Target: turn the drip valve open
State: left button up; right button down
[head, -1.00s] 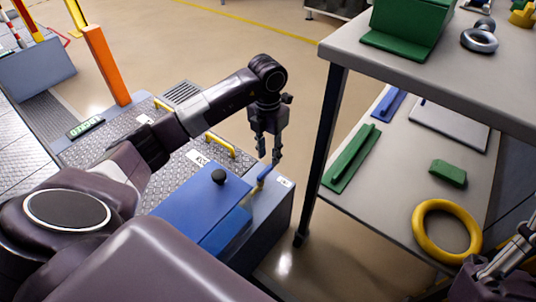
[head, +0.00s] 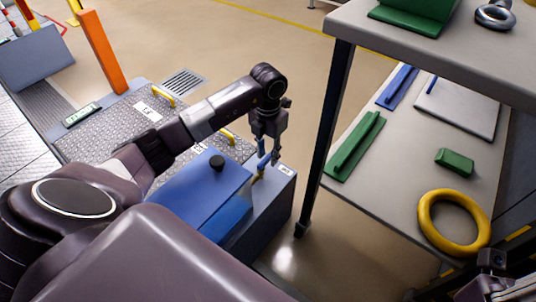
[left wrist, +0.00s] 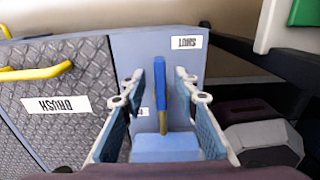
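The drip valve's blue lever (left wrist: 160,88), with a brass-coloured stem below it, stands on a grey panel in the left wrist view. A "SHUT" label (left wrist: 186,42) is to its upper right. A second label is mostly hidden behind the left finger. My left gripper (head: 267,153) is open, with one finger on each side of the lever and visible gaps between. In the head view the lever (head: 261,167) shows at the end of the blue-topped box (head: 268,215), partly hidden by the fingers. Part of my right arm shows at the lower right; its finger state is unclear.

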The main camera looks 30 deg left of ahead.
pick_arm(q)
jog(key=shift+c, duration=0.3)
grip_shut()
